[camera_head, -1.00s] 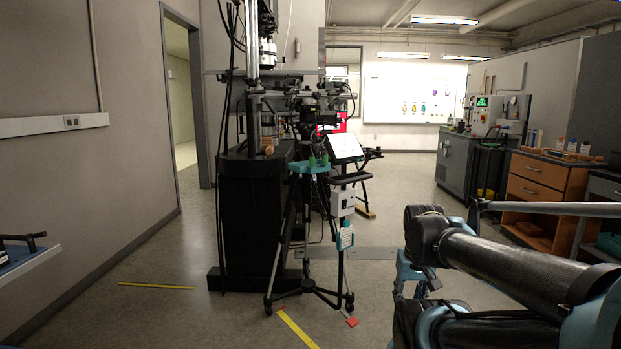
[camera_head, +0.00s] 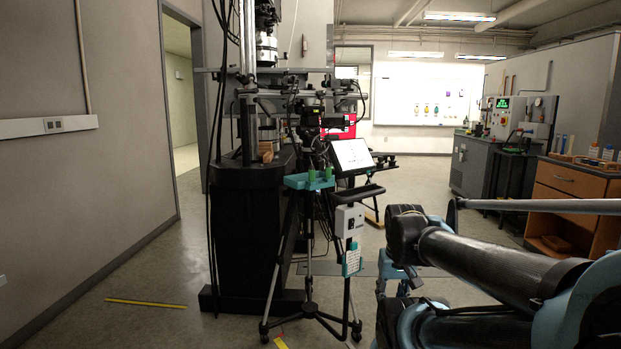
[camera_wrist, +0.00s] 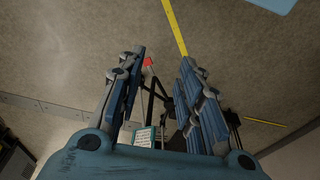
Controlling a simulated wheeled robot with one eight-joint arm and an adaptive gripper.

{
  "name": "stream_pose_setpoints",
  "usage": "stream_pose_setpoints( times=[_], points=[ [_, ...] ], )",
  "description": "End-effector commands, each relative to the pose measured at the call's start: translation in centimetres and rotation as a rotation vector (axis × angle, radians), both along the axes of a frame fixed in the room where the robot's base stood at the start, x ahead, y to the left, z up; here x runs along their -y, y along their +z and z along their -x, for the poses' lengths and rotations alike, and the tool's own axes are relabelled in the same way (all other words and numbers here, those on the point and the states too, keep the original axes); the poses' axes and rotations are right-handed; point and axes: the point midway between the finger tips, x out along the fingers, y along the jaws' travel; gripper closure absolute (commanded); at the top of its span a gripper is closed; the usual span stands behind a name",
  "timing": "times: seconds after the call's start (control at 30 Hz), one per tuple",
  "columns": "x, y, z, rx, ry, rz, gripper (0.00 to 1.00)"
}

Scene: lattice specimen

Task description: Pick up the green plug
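Two small green upright pieces, likely plugs, stand on a teal tray (camera_head: 297,183) on a black tripod in the head view. One green plug (camera_head: 312,175) is at the left and another green piece (camera_head: 328,173) is close to its right. They are too small to make out in detail. My gripper (camera_wrist: 159,63) shows in the wrist view with its two fingers well apart and nothing between them but the floor and tripod parts beyond. It is away from the tray. I cannot make out any plug in the wrist view.
A tablet (camera_head: 352,155) on a stand with a white box (camera_head: 349,220) is right of the tray. A tall black machine (camera_head: 245,230) stands behind and left. Tripod legs spread over the floor. Yellow tape (camera_head: 147,303) lies on open floor at left. A wooden drawer cabinet (camera_head: 570,182) stands right.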

Motion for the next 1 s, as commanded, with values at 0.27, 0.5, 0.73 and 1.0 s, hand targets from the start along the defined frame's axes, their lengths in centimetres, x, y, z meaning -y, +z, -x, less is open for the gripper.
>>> stream_pose_setpoints(
  times=[0.27, 0.5, 0.73, 1.0],
  points=[
    [0.0, 0.0, 0.0, 0.0, 0.001, 0.0, 0.57],
    [-0.6, 4.6, -1.5, -0.001, 0.093, 0.011, 0.57],
    [-2.6, 14.1, -7.3, -0.032, 0.325, 0.04, 0.57],
    [-6.1, 24.4, -14.6, -0.068, 0.614, 0.071, 0.57]
  ],
)
